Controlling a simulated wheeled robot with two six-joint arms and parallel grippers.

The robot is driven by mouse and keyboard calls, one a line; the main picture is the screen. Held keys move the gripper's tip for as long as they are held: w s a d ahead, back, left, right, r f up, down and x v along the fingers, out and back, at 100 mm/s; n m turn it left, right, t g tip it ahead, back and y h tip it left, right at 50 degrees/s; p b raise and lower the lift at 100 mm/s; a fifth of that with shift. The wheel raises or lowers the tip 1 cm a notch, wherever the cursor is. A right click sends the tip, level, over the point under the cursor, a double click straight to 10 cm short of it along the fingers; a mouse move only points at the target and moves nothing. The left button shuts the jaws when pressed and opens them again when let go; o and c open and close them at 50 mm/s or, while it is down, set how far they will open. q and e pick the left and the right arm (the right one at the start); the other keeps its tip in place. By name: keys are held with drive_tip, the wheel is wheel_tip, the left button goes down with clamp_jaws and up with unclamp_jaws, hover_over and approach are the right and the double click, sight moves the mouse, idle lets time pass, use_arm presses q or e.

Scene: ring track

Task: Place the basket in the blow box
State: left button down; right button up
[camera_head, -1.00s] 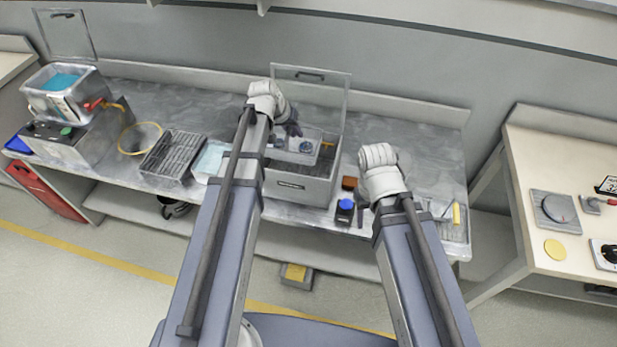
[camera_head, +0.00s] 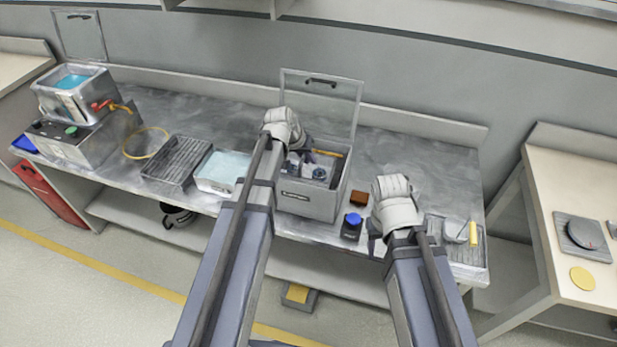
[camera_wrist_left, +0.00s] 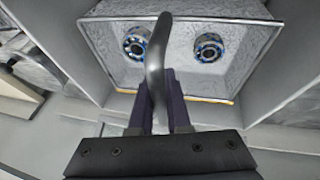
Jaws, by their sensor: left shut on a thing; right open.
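The blow box (camera_head: 305,203) is a grey box on the bench, with its clear lid (camera_head: 322,100) standing open at the back. My left gripper (camera_head: 302,146) is over its opening, shut on the handle of the basket (camera_head: 327,161). In the left wrist view the basket (camera_wrist_left: 182,72) is a clear tray with two bearings, the left one (camera_wrist_left: 136,44) and the right one (camera_wrist_left: 208,47). Its curved handle rises between the fingers. The basket appears within the box walls; whether it touches the floor is hidden. My right gripper (camera_head: 373,238) is open and empty near the bench front.
A blue-capped dark bottle (camera_head: 351,226) and a brown block (camera_head: 359,198) stand right of the box. A slotted tray (camera_head: 177,162) and a pale-blue tray (camera_head: 222,172) lie left of it. A tray with a yellow item (camera_head: 456,240) is at the bench's right end.

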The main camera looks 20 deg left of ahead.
sight(310, 171)
use_arm(q)
drive_tip(key=shift+f+b, duration=1.95)
drive_tip(key=shift+f, duration=0.45)
drive_tip(key=shift+f, duration=0.2)
drive_tip(key=c, duration=0.9)
unclamp_jaws()
drive_tip(key=shift+r, duration=0.1)
drive_tip(key=shift+p+v, duration=0.7)
drive_tip(key=shift+v, duration=0.2)
drive_tip(key=p+v, duration=0.9)
drive_tip(key=v, duration=0.1)
drive_tip(key=shift+r, duration=0.25)
